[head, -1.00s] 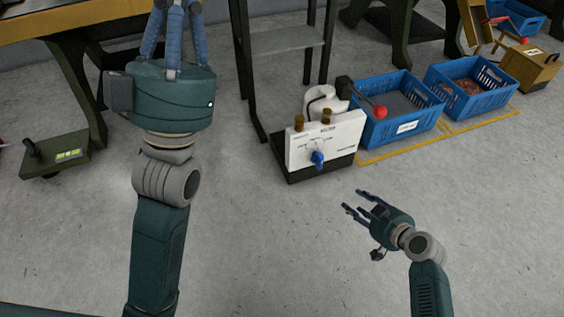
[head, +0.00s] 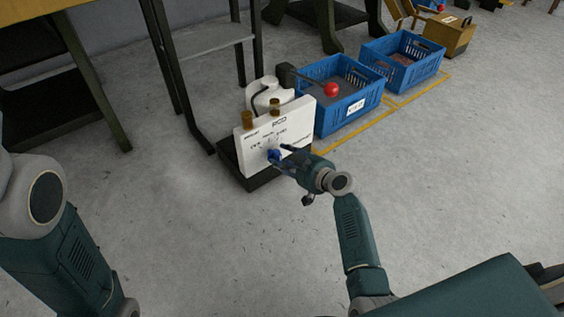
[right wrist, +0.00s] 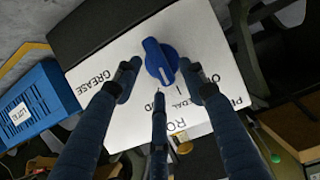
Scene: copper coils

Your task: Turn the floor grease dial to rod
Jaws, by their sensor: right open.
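The blue dial (head: 273,155) sits on the front of a white panel (head: 262,137) on a dark base on the floor. In the right wrist view the dial (right wrist: 160,60) appears upside down, with the printed words GREASE and ROD readable around it. Which mark its pointer meets is hard to tell. My right gripper (head: 284,158) is open at the front of the panel. In its wrist view two fingers (right wrist: 159,78) lie on either side of the dial and a third below it; contact cannot be told. My left gripper is out of view; only its arm shows.
A lever with a red ball (head: 331,90) stands behind the panel, beside a blue crate (head: 350,114). Another blue crate (head: 428,65) and a brown box (head: 449,36) stand farther back. A dark stand (head: 204,50) is behind left. The floor in front is clear.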

